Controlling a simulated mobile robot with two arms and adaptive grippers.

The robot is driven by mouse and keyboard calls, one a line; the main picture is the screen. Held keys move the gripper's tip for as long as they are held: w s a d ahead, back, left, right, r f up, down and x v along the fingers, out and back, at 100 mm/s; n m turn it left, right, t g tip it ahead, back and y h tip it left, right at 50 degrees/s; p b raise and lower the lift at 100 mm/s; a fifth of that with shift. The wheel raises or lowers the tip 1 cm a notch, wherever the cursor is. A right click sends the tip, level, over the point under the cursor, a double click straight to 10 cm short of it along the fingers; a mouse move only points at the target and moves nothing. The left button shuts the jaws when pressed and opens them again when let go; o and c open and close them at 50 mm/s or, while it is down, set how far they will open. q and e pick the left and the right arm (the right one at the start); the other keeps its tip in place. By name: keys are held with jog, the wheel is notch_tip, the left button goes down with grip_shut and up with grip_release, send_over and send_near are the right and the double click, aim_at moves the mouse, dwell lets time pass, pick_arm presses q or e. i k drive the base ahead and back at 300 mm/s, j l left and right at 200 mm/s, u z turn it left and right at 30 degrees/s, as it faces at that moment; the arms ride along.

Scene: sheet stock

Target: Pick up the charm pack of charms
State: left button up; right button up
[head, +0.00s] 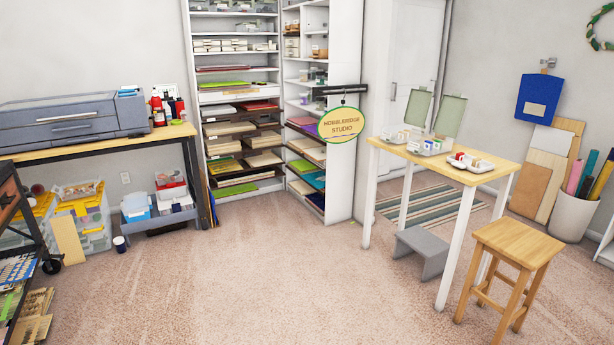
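I cannot make out for certain a pack of charms in the head view. Small boxes and jars stand in a clear tray (428,149) on the wooden-topped table at the right. A white tray (481,167) with small red, yellow and white items lies beside it. Small boxes also fill the shelves, too small to identify. Neither of my grippers is in view.
A shelf unit (200,75) stands at the back. A printer (65,120) sits on a left bench. The carpet (250,270) in the middle is clear.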

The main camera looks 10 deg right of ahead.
aim_at(459, 157)
jog(key=i+j+z, duration=0.15)
jog(key=i+z, duration=0.25)
jog(key=i, duration=0.35)
jog(key=i+j+z, duration=0.4)
jog(key=i, duration=0.3)
jog(key=i+j+z, duration=0.45)
jog(key=i+j, duration=0.15)
